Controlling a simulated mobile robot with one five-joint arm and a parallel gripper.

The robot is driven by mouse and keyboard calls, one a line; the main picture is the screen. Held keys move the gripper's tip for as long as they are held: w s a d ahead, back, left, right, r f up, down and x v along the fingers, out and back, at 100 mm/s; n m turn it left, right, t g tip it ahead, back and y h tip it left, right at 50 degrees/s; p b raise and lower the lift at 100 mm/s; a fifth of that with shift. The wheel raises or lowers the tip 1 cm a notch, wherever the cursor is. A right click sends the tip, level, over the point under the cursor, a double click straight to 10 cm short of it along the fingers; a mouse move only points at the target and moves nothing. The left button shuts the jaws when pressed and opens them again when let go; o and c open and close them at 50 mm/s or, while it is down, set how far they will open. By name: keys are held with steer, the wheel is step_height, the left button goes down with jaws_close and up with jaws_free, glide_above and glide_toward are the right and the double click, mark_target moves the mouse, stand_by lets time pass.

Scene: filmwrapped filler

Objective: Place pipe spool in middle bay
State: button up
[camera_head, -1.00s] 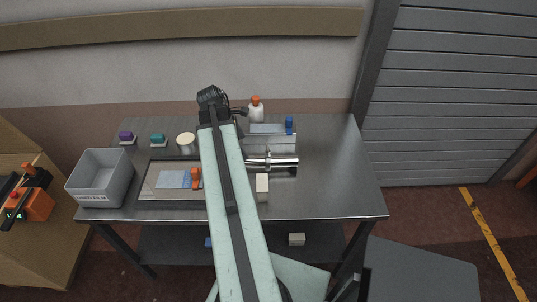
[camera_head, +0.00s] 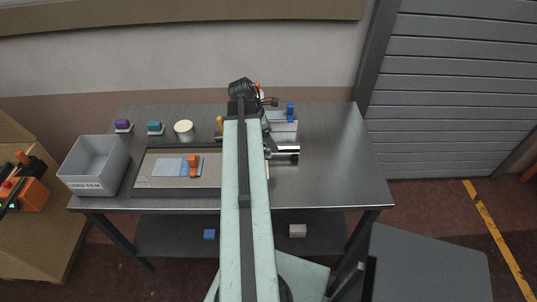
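A shiny metal cylinder (camera_head: 287,151), which looks like the pipe spool, lies sideways on the steel table (camera_head: 335,160) right of my arm. Its left part is hidden behind the arm. A light grey box-like holder (camera_head: 284,131) stands just behind it, partly covered by my arm. I cannot make out a middle bay in it. My gripper (camera_head: 268,101) is at the far end of the raised arm, over the back of the table. It appears apart from the cylinder, and its fingers are too small and dark to read.
A grey open bin (camera_head: 94,160) stands at the table's left. A dark-framed tray (camera_head: 143,182) with an orange-handled tool (camera_head: 193,164) is beside it. Purple (camera_head: 122,124) and teal (camera_head: 154,127) items, a cream-topped pot (camera_head: 184,129) and a blue item (camera_head: 290,112) stand behind. The table's right side is clear.

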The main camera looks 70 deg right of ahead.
steer(key=shift+s+d+f, duration=0.15)
steer(key=shift+f, duration=0.4)
steer(key=shift+r, duration=0.15)
jaws_close()
